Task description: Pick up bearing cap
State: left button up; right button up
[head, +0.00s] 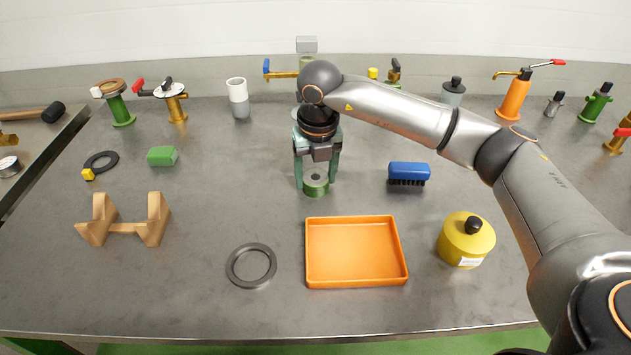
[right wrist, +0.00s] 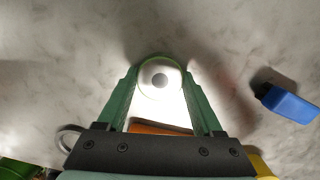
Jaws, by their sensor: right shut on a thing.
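The bearing cap appears to be the small round green piece with a pale grey top and a dark centre (head: 316,189). It is at the middle of the table, behind the orange tray. My right gripper (head: 316,181) points down with one green finger on each side of it, shut on it. In the right wrist view the cap (right wrist: 160,65) shows brightly lit between the fingertips. I cannot tell whether it still touches the table. My left gripper is not in view.
An orange tray (head: 355,281) lies in front, with a grey ring (head: 233,267) left of it and a yellow canister (head: 465,244) right. A blue brush (head: 409,171), wooden cradle (head: 155,225) and green block (head: 162,156) stand around. Several valves and pumps line the back.

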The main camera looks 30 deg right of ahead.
grip_shut()
jog(key=shift+r, duration=0.15)
